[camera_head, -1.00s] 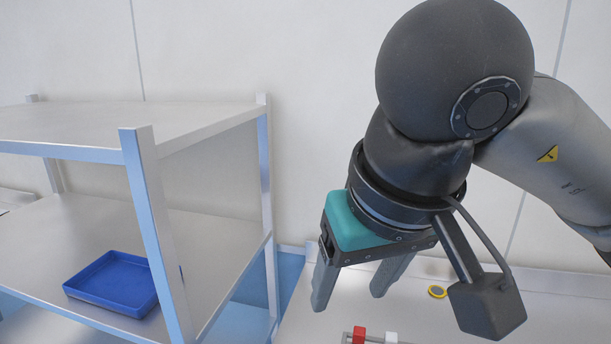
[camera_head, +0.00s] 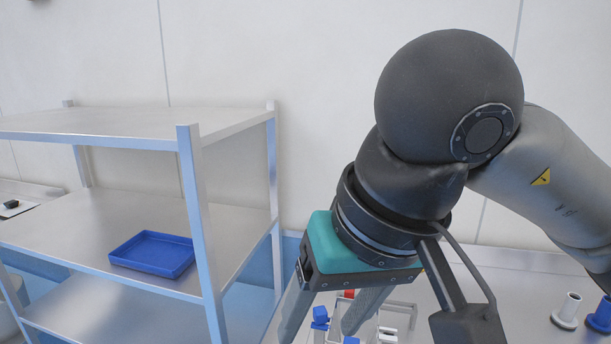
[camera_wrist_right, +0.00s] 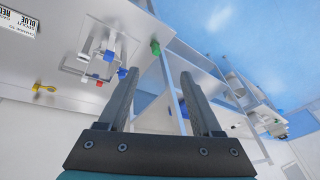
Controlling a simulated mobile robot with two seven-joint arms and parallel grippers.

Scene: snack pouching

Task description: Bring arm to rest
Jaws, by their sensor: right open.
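My right gripper (camera_head: 318,318) hangs in front of me at the right of the head view, its two grey fingers spread and pointing down over the bench. It is open and empty. The right wrist view shows the same gripper (camera_wrist_right: 158,95) with clear space between its fingers. My left gripper is in neither view.
A metal shelf rack (camera_head: 135,122) stands at the left, with an empty blue tray (camera_head: 152,253) on its middle shelf. A white bench (camera_head: 520,262) behind my right gripper holds a small rack (camera_head: 398,310) with coloured pieces, a white spool (camera_head: 567,312) and a blue spool (camera_head: 602,315).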

